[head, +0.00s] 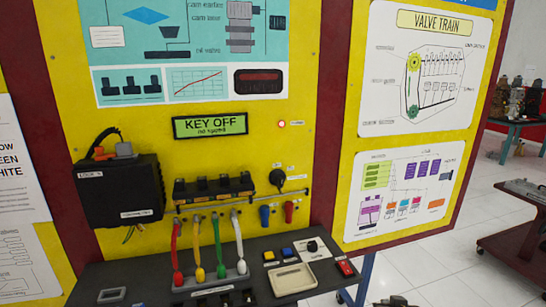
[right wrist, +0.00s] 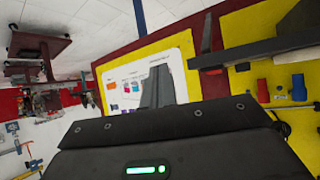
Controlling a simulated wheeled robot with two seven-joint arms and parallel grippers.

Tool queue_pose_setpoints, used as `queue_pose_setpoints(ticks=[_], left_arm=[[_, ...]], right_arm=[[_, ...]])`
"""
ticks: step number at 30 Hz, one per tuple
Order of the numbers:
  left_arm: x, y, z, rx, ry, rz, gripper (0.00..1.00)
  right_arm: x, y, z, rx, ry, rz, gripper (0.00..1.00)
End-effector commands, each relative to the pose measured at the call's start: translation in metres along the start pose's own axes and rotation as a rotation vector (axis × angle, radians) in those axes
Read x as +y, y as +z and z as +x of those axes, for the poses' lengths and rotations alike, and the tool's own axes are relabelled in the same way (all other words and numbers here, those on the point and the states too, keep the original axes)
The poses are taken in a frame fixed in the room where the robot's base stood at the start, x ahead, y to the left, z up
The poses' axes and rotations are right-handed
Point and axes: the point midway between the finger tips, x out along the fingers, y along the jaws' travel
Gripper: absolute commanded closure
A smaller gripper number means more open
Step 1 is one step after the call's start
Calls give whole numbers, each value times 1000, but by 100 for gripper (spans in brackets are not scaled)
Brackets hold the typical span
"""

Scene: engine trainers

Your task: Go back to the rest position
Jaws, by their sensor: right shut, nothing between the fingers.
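The yellow engine trainer panel (head: 300,150) stands in front of me, with a display (head: 210,125) that reads KEY OFF. A small dark part of my right gripper (head: 395,302) shows at the bottom edge of the head view, right of the trainer's shelf and apart from it. In the right wrist view my right gripper's fingers (right wrist: 158,75) are together with nothing seen between them. They show in front of a white chart on the panel, and I see no contact. My left gripper is not in view.
A dark shelf (head: 240,290) juts out below the panel, with red, yellow, green and white leads (head: 220,250) plugged in above it. A black box (head: 120,190) is mounted at left. A dark red cart (head: 515,245) stands at right. White tiled floor (head: 440,260) lies open between.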

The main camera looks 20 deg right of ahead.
Motion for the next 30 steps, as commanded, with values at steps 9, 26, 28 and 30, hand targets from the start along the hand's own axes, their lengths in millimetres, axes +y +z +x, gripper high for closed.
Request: queue_pose_setpoints(ticks=[9,26,28,30], left_arm=[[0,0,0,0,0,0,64],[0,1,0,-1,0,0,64],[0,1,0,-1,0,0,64],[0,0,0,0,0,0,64]], right_arm=[[-70,160,-85,-394,-221,-338,100],[-98,293,-122,-662,-354,-528,100],[-99,312,-108,-672,-353,-530,100],[-100,332,-93,-682,-353,-532,100]])
